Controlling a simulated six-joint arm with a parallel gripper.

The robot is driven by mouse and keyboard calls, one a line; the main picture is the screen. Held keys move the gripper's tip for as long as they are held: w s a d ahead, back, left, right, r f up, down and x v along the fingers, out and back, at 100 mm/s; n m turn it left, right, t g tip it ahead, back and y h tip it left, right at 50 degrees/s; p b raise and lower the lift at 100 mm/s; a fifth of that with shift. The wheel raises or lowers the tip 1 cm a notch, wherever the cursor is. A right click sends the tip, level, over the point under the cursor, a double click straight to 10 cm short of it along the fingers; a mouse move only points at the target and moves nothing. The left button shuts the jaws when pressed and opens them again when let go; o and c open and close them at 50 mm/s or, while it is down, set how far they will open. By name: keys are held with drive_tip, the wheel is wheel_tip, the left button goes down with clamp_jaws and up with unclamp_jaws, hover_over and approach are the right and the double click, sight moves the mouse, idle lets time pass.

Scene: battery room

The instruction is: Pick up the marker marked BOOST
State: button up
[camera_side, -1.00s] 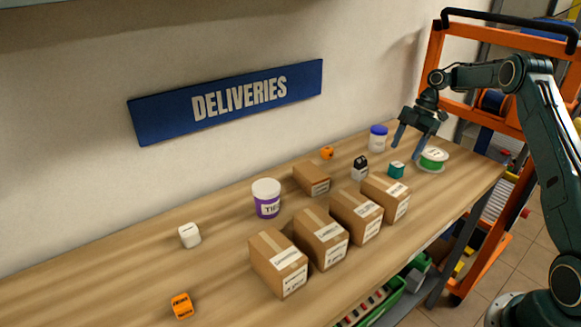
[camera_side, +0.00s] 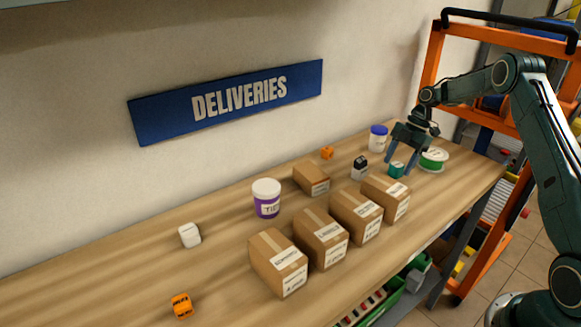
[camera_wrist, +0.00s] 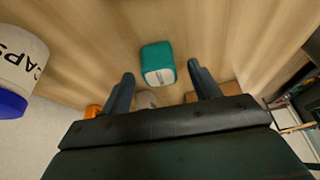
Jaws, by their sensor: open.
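The markers are small labelled blocks, and I cannot read BOOST on any of them. A teal marker (camera_side: 396,170) with a pale label face stands on the bench. It also shows in the wrist view (camera_wrist: 156,55), just beyond and between my fingertips. My gripper (camera_side: 402,168) is open and empty, its fingers low around or just above the teal marker; in the wrist view the open fingers (camera_wrist: 161,73) stay apart from it. Other markers are a white one (camera_side: 189,235), two orange ones (camera_side: 182,306) (camera_side: 327,153), and a black-and-white one (camera_side: 360,168).
Several cardboard boxes (camera_side: 278,263) line the front of the bench (camera_side: 120,275). A purple-labelled tub (camera_side: 266,198) stands behind them. A white-and-blue CAPS tub (camera_wrist: 20,60) and a green spool (camera_side: 433,159) flank the teal marker. The bench's left part is mostly clear.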

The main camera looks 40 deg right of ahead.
drive_tip(key=shift+x, duration=0.9)
drive_tip(key=c, duration=1.1)
